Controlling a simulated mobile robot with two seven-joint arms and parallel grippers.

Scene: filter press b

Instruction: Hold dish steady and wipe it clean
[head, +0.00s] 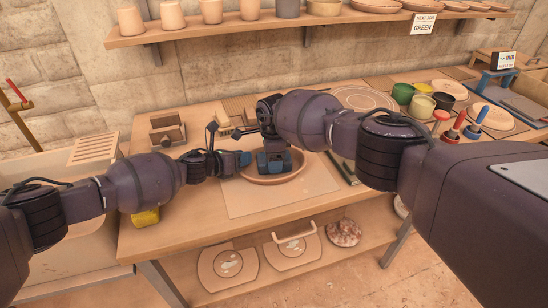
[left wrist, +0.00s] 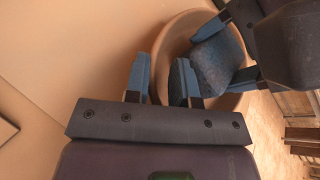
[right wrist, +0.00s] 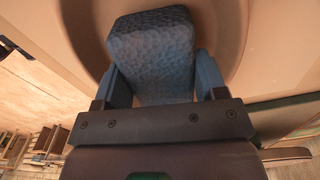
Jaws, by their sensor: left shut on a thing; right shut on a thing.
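The dish (head: 292,177) is a brown clay bowl lying on a pale board on the table; its curved rim also shows in the left wrist view (left wrist: 172,40). My left gripper (head: 244,159) is shut on the dish's left rim, with one finger on each side of the wall in the left wrist view (left wrist: 160,84). My right gripper (right wrist: 162,82) is shut on a blue, rough-textured sponge (right wrist: 150,45) and holds it inside the dish. The sponge also shows in the head view (head: 273,163). Whether it touches the dish floor is hard to tell.
The pale board (head: 240,200) has bare room in front of the dish. Paint cups (head: 421,106) and red- and blue-handled tools (head: 457,124) stand at right. A yellow block (head: 146,218) lies at the front left.

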